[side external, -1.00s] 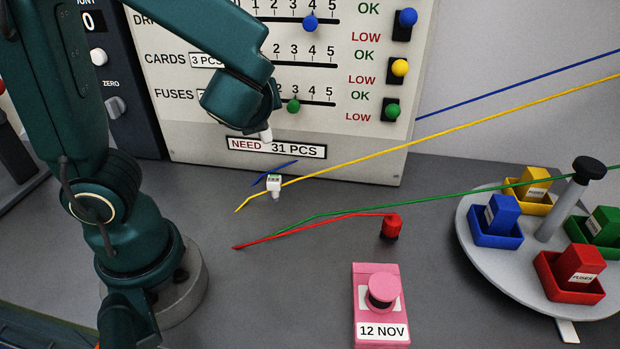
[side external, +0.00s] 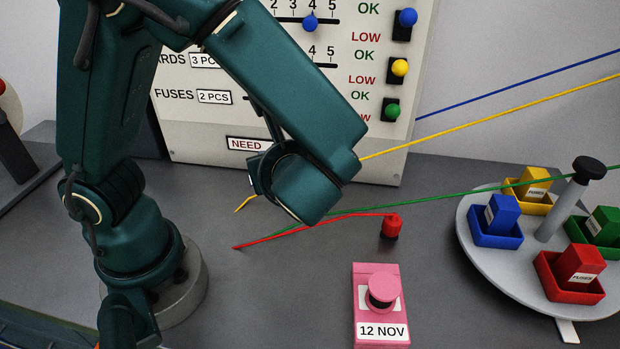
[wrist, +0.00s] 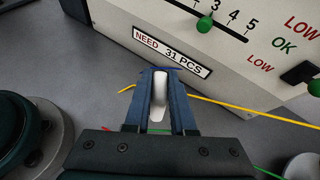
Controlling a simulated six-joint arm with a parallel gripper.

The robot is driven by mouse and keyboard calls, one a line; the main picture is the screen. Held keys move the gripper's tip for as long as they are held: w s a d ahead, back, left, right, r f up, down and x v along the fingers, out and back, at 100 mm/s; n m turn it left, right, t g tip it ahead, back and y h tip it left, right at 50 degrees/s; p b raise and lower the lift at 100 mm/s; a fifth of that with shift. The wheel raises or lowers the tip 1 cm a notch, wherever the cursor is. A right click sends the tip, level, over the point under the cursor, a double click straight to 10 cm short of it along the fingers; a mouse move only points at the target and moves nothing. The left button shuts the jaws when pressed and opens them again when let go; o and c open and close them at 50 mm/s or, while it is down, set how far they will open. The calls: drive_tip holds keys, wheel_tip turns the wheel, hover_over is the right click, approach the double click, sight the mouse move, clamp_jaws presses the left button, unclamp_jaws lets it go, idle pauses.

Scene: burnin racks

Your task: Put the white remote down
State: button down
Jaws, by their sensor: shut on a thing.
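The white remote (wrist: 159,96) shows in the wrist view as a smooth white bar between the two blue fingers of my gripper (wrist: 160,78). My gripper is shut on it, just in front of the panel's "NEED 31 PCS" label (wrist: 172,52). In the side view my forearm and wrist hide the remote and most of the gripper. I cannot tell whether the remote's lower end touches the table.
Behind stands the slider panel (side external: 385,155). Blue, yellow, green and red wires (side external: 310,232) cross nearby. A red-capped post (side external: 391,226), a pink button box (side external: 380,305) and a turntable of coloured bins (side external: 520,275) stand to the right.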

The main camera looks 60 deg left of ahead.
drive_tip(key=s+d+f+n+g+h, duration=0.2)
drive_tip(key=s+n+g, duration=0.4)
drive_tip(key=n+g, duration=0.1)
drive_tip(key=s+d+f+n+g+h, duration=0.1)
drive_tip(key=s+d+f+n+g, duration=0.2)
drive_tip(key=s+n+g, duration=0.35)
drive_tip(key=w+d+r+n+g+h, duration=0.1)
drive_tip(key=w+d+n+g+h, duration=0.15)
drive_tip(key=d+n+h, duration=0.8)
drive_tip(key=w+a+r+n+t+h, duration=0.25)
drive_tip(key=w+n+t+h, duration=0.25)
drive_tip(key=w+n+t, duration=0.3)
drive_tip(key=w+a+r+n+t+h, duration=0.2)
drive_tip(key=w+a+n+t+h, duration=0.1)
drive_tip(key=w+n+t+h, duration=0.5)
drive_tip(key=w+a+f+n+t+y, duration=0.2)
drive_tip(key=w+a+n+t+y, duration=0.3)
drive_tip(key=a+n, duration=0.4)
drive_tip(key=shift+m+y, duration=0.35)
drive_tip(key=shift+m, duration=0.45)
drive_tip(key=shift+s+a+f, duration=0.1)
drive_tip(key=shift+f, duration=1.1)
drive_tip(key=shift+s+a+f, duration=0.15)
drive_tip(key=shift+f, duration=1.05)
drive_tip(key=shift+s+a+f, duration=0.1)
drive_tip(key=shift+f, duration=1.1)
